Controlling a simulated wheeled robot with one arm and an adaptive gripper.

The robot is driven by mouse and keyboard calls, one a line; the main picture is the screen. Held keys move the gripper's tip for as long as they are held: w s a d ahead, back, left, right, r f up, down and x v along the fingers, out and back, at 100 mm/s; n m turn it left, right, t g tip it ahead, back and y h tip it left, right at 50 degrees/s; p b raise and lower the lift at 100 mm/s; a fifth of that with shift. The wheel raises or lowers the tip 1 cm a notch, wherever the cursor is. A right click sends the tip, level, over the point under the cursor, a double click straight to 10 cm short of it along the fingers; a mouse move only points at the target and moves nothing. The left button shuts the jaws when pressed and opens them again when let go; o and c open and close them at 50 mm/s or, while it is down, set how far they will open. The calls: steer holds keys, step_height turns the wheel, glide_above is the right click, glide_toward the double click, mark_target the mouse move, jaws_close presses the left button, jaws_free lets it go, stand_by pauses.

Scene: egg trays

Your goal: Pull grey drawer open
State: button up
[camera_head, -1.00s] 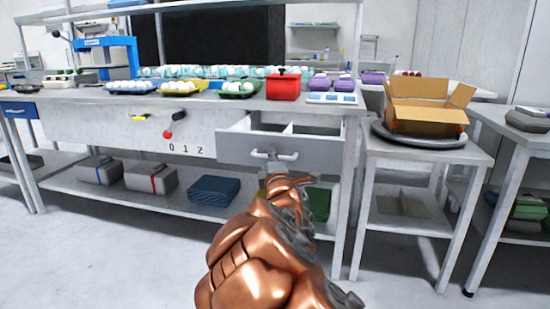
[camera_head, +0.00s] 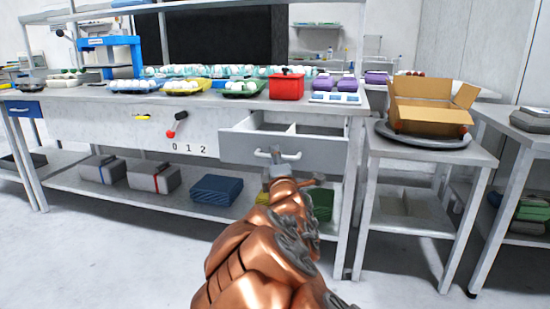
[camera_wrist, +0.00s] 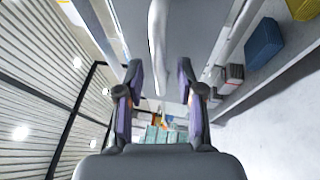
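The grey drawer (camera_head: 317,153) stands pulled out from the right part of the workbench, and its divided inside shows from above. Its pale bar handle (camera_head: 277,154) is on the front face. My gripper (camera_head: 277,172) is just in front of and below the handle, at the end of my copper-coloured arm. In the wrist view my gripper (camera_wrist: 161,72) has its two fingers spread apart, with nothing held between them. The handle (camera_wrist: 157,45) runs lengthwise ahead of the gap between the fingers, apart from both.
The bench top holds egg trays (camera_head: 243,88) and a red pot (camera_head: 286,85). A lower shelf (camera_head: 150,193) carries several boxes. A side table (camera_head: 432,150) with an open cardboard box (camera_head: 430,104) stands to the right. The floor (camera_head: 110,255) in front is clear at left.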

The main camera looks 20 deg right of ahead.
steer(key=shift+v, duration=2.95)
steer(key=shift+d, duration=0.1)
steer(key=s+d+r+m+g+h+p, duration=0.1)
steer(key=s+d+r+m+g+p, duration=0.35)
steer(key=p, duration=0.55)
steer(key=s+d+r+m+g+h+p, duration=0.1)
steer(key=s+d+m+g+p, duration=0.2)
steer(key=s+m+g+p, duration=0.55)
steer(key=s+a+r+m+g+y+p, duration=0.1)
steer(key=s+a+r+g+p, duration=0.1)
steer(key=s+r+p, duration=0.4)
steer(key=s+a+r+m+g+y+p, duration=0.2)
steer(key=s+r+p, duration=0.3)
steer(key=s+p, duration=0.5)
steer(key=s+a+r+m+g+y+p, duration=0.1)
steer(key=s+a+r+g+p, duration=0.3)
steer(key=s+p, duration=0.5)
steer(key=s+r, duration=0.2)
steer(key=s, duration=0.4)
steer(key=shift+s+r+m+g, duration=0.3)
steer(key=shift+r, duration=0.05)
